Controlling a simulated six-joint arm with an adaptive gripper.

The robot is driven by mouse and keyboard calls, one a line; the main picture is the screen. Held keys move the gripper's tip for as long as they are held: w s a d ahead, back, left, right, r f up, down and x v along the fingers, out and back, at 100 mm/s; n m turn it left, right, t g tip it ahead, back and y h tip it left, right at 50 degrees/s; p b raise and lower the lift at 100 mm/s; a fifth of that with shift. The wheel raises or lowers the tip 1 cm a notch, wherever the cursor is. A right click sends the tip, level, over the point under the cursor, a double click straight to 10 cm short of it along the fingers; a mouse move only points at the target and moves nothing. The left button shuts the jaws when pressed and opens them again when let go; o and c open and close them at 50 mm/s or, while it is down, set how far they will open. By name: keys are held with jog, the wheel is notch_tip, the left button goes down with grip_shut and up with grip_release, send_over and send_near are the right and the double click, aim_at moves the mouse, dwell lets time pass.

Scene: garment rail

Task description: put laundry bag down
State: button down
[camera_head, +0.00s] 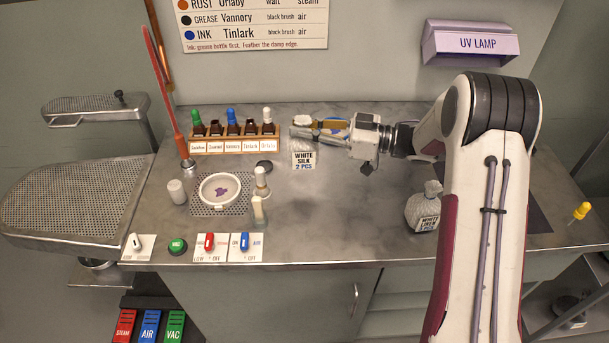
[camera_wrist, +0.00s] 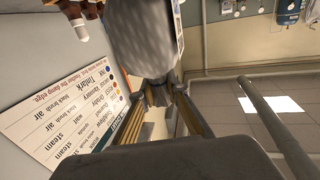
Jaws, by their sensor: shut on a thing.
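A whitish laundry bag, tagged WHITE SILK 2 PCS (camera_head: 303,160), is in my gripper (camera_head: 308,130) in the head view, above the back of the worktop near the bottle rack. In the wrist view my fingers (camera_wrist: 156,96) close around the gathered neck of the pale bag (camera_wrist: 142,38). My gripper lies sideways, pointing left. Whether the bag touches the worktop is unclear. Another laundry bag, tagged WHITE LINEN (camera_head: 423,212), stands on the worktop at the right, apart from my gripper.
The grey worktop (camera_head: 330,215) is clear in its middle front. A rack of stoppered bottles (camera_head: 233,140) stands at the back left. A white dish (camera_head: 220,189) and small bottles sit on a perforated plate. A UV lamp (camera_head: 472,43) hangs on the wall.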

aim_at(305, 146)
jog(key=shift+w+d+r, duration=0.15)
jog(key=shift+w+r, duration=0.35)
jog(key=shift+w, duration=0.25)
jog(key=shift+w+d+r, duration=0.1)
jog(key=shift+w+r, duration=0.35)
jog(key=shift+w, duration=0.3)
jog(key=shift+f, duration=0.1)
jog(key=shift+f, duration=3.1)
jog(key=shift+f, duration=1.85)
jog(key=shift+f, duration=0.1)
jog(key=c, duration=2)
grip_release()
